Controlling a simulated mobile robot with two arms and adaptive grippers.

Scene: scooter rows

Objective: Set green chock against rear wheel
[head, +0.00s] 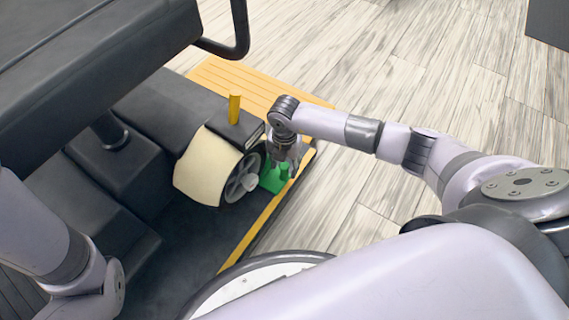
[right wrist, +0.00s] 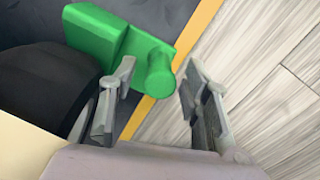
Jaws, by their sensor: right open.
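The green chock (head: 273,180) sits on the dark deck right beside the scooter's rear wheel (head: 241,181), near the yellow edge strip. In the right wrist view the chock (right wrist: 98,36) lies close along the dark tyre (right wrist: 42,82); I cannot tell whether they touch. Its round green handle (right wrist: 156,76) points toward my gripper. My right gripper (head: 285,166) is over the chock and partly hides it. In the right wrist view my right gripper (right wrist: 163,74) is open, with its fingers on either side of the handle's end. My left gripper is out of view.
A cream fender (head: 206,168) covers much of the wheel, with a yellow peg (head: 235,108) above it. The scooter's black seat (head: 95,60) overhangs at upper left. Yellow edging (head: 252,232) borders the deck; the plank floor (head: 395,80) beyond is clear.

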